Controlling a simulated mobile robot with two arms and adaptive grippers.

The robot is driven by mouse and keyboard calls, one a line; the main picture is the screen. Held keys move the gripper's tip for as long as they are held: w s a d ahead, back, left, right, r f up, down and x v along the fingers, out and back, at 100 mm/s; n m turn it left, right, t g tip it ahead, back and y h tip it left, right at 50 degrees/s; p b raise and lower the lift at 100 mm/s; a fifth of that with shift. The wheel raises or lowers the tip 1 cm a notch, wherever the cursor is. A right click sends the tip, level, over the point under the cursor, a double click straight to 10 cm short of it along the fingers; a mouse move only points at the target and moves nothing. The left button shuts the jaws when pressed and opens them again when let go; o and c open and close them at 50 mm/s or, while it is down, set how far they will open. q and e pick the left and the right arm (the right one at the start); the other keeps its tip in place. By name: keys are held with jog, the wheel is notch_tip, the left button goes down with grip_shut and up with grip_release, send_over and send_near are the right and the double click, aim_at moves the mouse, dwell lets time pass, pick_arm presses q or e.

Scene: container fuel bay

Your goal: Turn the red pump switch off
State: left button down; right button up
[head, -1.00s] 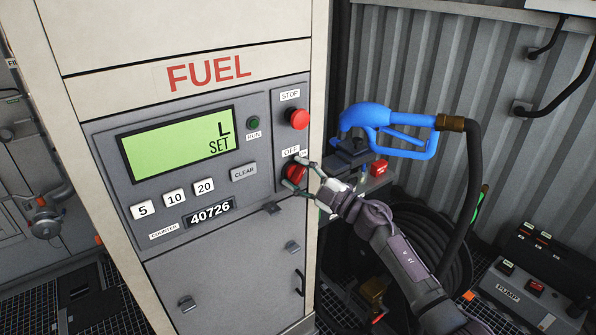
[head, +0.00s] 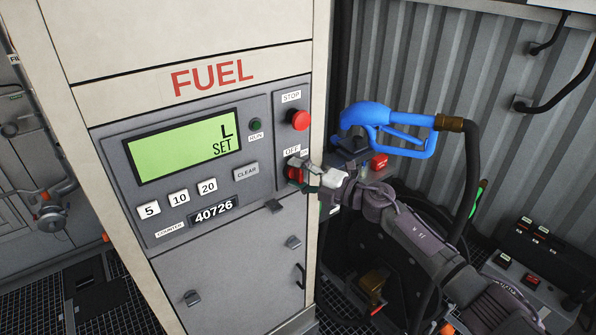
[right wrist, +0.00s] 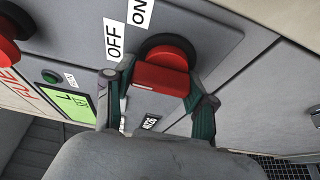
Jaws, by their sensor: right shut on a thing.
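The red pump switch (head: 292,174) is a rotary knob on the grey panel of the fuel dispenser, below the OFF label (head: 291,151). My right gripper (head: 302,177) is shut on it from the right, with one finger on each side of its raised grip. In the right wrist view the red switch (right wrist: 165,72) sits between the green-grey fingers of my right gripper (right wrist: 160,90). The OFF and ON labels (right wrist: 140,14) show beside it. My left gripper is not in view.
The red STOP button (head: 299,120) is above the switch. The display (head: 181,145) reads L SET. A blue fuel nozzle (head: 385,120) with a black hose hangs just right of the dispenser. A PUMP control box (head: 520,285) stands at the lower right.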

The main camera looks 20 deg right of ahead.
jog(key=shift+w+d+r, duration=0.1)
jog(key=shift+r, duration=0.1)
jog(key=o, duration=1.2)
jog(key=shift+c, duration=0.2)
jog(key=shift+f, duration=0.1)
jog(key=shift+s+d, duration=0.15)
jog(key=shift+s, duration=0.1)
jog(key=v, duration=1.1)
jog(key=shift+s+d, duration=0.15)
jog(key=shift+d, duration=0.1)
